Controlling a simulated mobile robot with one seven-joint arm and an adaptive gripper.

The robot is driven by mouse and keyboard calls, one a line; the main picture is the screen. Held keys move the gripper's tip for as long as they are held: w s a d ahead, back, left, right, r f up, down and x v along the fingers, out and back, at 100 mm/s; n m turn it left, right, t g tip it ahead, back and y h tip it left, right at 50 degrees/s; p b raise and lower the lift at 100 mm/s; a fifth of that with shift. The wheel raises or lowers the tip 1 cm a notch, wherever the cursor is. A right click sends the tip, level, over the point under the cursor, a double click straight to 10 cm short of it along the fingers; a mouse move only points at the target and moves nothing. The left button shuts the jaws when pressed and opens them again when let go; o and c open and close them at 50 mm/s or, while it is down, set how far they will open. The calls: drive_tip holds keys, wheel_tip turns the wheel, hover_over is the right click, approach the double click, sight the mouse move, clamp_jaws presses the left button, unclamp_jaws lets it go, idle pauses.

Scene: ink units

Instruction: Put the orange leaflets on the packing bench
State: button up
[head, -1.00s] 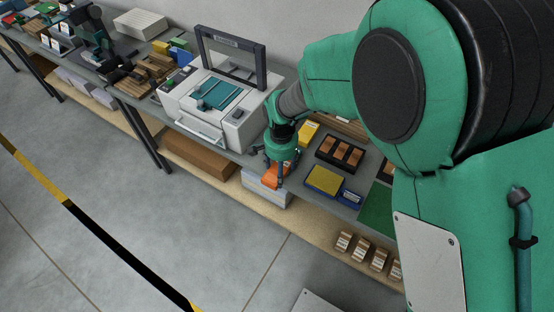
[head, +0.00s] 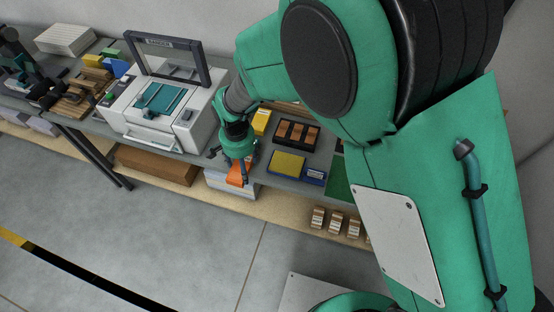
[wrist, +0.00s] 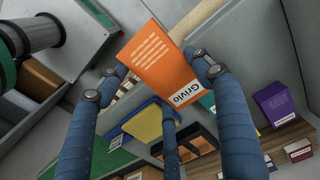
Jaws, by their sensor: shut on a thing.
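The orange leaflets (wrist: 158,62), a stack with a white label reading "Grivlo", are held between the blue fingers of my gripper (wrist: 160,80) in the wrist view. In the head view my gripper (head: 238,166) is at the front edge of a long grey bench (head: 262,180), beside a white machine, with the orange leaflets (head: 236,180) partly hidden under it. The leaflets appear clear of the bench top. I cannot tell which surface is the packing bench.
The white machine (head: 190,125) with a raised dark frame stands left of my gripper. A yellow-topped blue box (head: 288,163) and a dark tray (head: 297,133) lie to the right. Small brown stacks (head: 335,222) sit on the lower shelf. Open floor (head: 190,230) lies in front.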

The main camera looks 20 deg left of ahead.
drive_tip(key=shift+r, duration=0.1)
wheel_tip(320, 180, up, 6)
drive_tip(key=shift+w+f, duration=0.1)
drive_tip(key=shift+f, duration=0.15)
drive_tip(key=w+d+m+p, duration=0.1)
drive_tip(key=w+d+m, duration=0.25)
drive_tip(key=d, duration=0.85)
drive_tip(key=w+d+m, duration=0.2)
drive_tip(key=w+d, duration=0.2)
drive_tip(key=d, duration=0.8)
drive_tip(key=w+d+m+p, duration=0.1)
drive_tip(key=w+d+m, duration=0.25)
drive_tip(key=d, duration=0.85)
drive_tip(key=s+d+m+p, duration=0.1)
drive_tip(key=s+d+m, duration=0.3)
drive_tip(key=d, duration=0.7)
drive_tip(key=s+d+m, duration=0.2)
drive_tip(key=s+d, duration=0.4)
drive_tip(key=d, duration=0.5)
drive_tip(key=s+d+m+p, duration=0.1)
drive_tip(key=s+d+m, duration=0.3)
drive_tip(key=d, duration=0.6)
drive_tip(key=shift+n, duration=0.5)
drive_tip(key=f, duration=0.1)
drive_tip(key=s+f, duration=0.1)
drive_tip(key=f, duration=0.3)
drive_tip(key=shift+s+d+f, duration=0.2)
drive_tip(key=shift+d, duration=0.05)
